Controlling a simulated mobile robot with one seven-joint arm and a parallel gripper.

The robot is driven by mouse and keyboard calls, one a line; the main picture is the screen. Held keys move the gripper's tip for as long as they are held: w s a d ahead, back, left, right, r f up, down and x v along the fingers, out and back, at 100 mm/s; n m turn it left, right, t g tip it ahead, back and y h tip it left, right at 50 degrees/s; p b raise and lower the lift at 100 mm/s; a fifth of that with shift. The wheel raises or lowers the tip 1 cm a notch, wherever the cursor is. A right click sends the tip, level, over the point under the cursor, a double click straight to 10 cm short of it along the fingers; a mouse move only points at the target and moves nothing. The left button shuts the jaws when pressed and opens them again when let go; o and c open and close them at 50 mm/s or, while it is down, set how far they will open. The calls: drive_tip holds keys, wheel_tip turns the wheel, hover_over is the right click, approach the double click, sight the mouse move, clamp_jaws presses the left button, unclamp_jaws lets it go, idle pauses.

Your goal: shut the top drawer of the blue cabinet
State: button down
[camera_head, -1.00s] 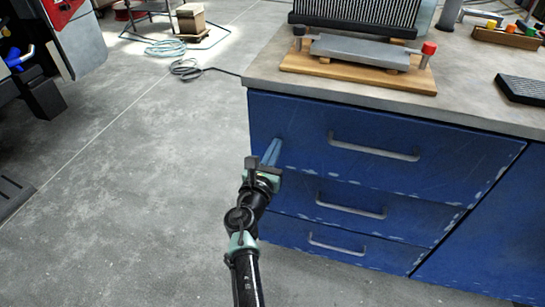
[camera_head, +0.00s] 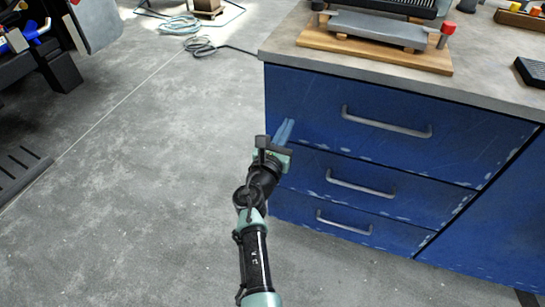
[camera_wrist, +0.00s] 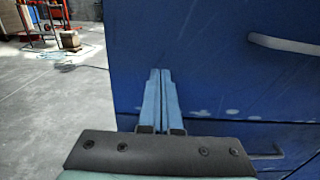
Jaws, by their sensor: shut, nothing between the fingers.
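The blue cabinet (camera_head: 510,215) stands at the right in the head view. Its top drawer (camera_head: 300,100) has a grey bar handle (camera_head: 385,124) and looks about flush with the drawers below; I cannot tell whether a small gap is left. In the wrist view the drawer front (camera_wrist: 220,75) fills the right side, with its handle (camera_wrist: 285,43) at the upper right. My gripper (camera_head: 288,124) is shut and empty, its fingertips at the left part of the drawer front, left of the handle. The fingers (camera_wrist: 160,72) lie together; whether they touch the front is unclear.
A middle drawer (camera_head: 310,165) and a bottom drawer (camera_head: 295,208) sit below, both looking shut. The worktop (camera_head: 480,75) carries a wooden board (camera_head: 350,47) with a grey plate. Open concrete floor (camera_head: 150,200) lies left. A dark cable (camera_head: 200,45) lies farther back.

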drive_tip(key=p+v, duration=0.3)
drive_tip(key=v, duration=0.7)
drive_tip(key=s+d+r+m+t+h, duration=0.1)
drive_tip(key=d+r+m+t, duration=0.1)
drive_tip(key=r+m, duration=1.2)
drive_tip(key=s+d+r+m+t, duration=0.1)
drive_tip(key=d+r+m, duration=0.2)
drive_tip(key=r+m, duration=1.15)
drive_tip(key=s+a+r+m+t+y, duration=0.1)
drive_tip(key=s+r+m+t+y, duration=0.2)
drive_tip(key=s+r, duration=0.8)
drive_tip(key=s+a+r+m+t+y, duration=0.1)
drive_tip(key=s+r+t+y, duration=0.25)
drive_tip(key=s+r, duration=0.85)
drive_tip(key=w+r+p, duration=0.2)
drive_tip(key=r+p, duration=1)
drive_tip(key=r, duration=0.2)
drive_tip(key=w+r+p, duration=0.2)
drive_tip(key=r+p, duration=1)
drive_tip(key=r, duration=0.1)
drive_tip(key=shift+w+r, duration=0.4)
drive_tip(key=shift+t+h, duration=0.25)
